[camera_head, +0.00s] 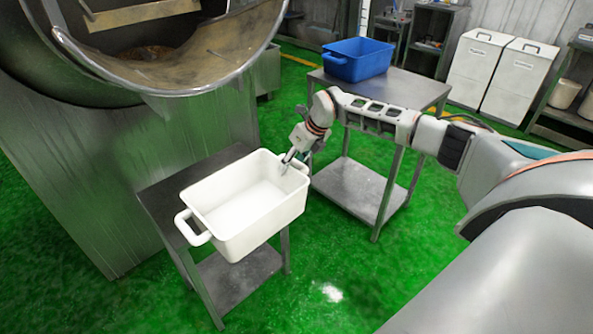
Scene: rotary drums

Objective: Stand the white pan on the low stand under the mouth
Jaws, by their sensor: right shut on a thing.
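The white pan (262,224) is a deep, empty rectangular tub with a handle at each end. It is over the low metal stand (163,201), turned at an angle to it, and its near right part reaches past the stand's edge. I cannot tell whether its base rests on the top. My right gripper (287,161) is shut on the pan's far right rim by the handle. The drum's mouth (190,55) is above and behind the stand. My left gripper is not in view.
A blue tub (357,59) stands on a taller metal table (408,88) behind my right arm. White lidded bins (480,65) and shelves stand along the back wall. The green floor (350,270) is clear in front.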

